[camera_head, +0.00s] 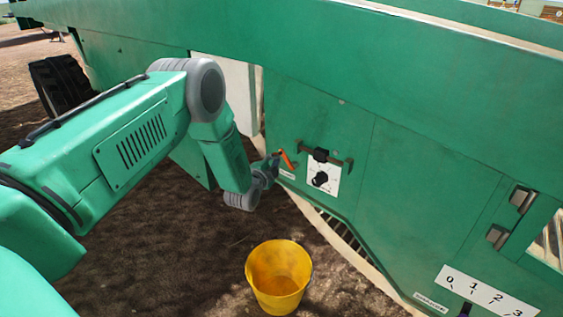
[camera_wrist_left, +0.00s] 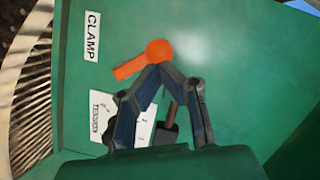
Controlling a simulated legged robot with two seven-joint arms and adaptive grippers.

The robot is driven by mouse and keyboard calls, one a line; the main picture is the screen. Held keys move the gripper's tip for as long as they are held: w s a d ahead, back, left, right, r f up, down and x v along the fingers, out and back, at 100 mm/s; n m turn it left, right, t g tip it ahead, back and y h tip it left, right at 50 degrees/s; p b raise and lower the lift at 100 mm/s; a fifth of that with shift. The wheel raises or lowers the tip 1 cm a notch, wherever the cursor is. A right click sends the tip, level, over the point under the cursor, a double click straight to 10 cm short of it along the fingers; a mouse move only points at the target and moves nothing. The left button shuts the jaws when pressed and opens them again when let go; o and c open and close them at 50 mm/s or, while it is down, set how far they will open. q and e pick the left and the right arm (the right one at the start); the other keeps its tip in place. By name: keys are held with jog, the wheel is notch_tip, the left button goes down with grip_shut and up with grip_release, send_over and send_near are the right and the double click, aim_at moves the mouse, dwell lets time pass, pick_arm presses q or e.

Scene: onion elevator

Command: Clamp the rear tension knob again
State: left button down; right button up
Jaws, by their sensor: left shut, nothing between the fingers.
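The orange clamp lever (camera_head: 287,159) sits on the green machine panel, above a small label. In the left wrist view the orange lever (camera_wrist_left: 131,67) has a round hub and slants down to the left, beside a "CLAMP" label (camera_wrist_left: 92,36). The black tension knob (camera_head: 320,179) is on a white dial plate to its right. The plate, marked "TENSION" (camera_wrist_left: 101,116), is partly hidden behind my fingers in the wrist view. My left gripper (camera_head: 274,166) is shut and empty, its fingertips (camera_wrist_left: 161,69) just at the lever's hub. I cannot tell whether they touch it.
A dark bar with a black block (camera_head: 320,155) sits above the dial. A yellow bucket (camera_head: 278,279) stands on the soil below. A 0-to-3 scale (camera_head: 485,295) and two metal latches (camera_head: 497,237) are at the right. A black tyre (camera_head: 62,84) shows at the far left.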

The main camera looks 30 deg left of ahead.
pick_arm(q)
jog(key=a+f+n, duration=0.1)
jog(key=n, duration=0.1)
jog(key=a+f+n+g+h, duration=0.1)
jog(key=n, duration=0.1)
jog(key=a+f+n+h+b, duration=0.1)
jog(key=n, duration=0.1)
jog(key=shift+w+a, duration=0.15)
pick_arm(e)
jog(key=shift+f, duration=0.5)
pick_arm(q)
jog(key=shift+a+f, duration=0.1)
jog(key=shift+f, duration=0.05)
pick_arm(e)
jog(key=shift+f, duration=0.1)
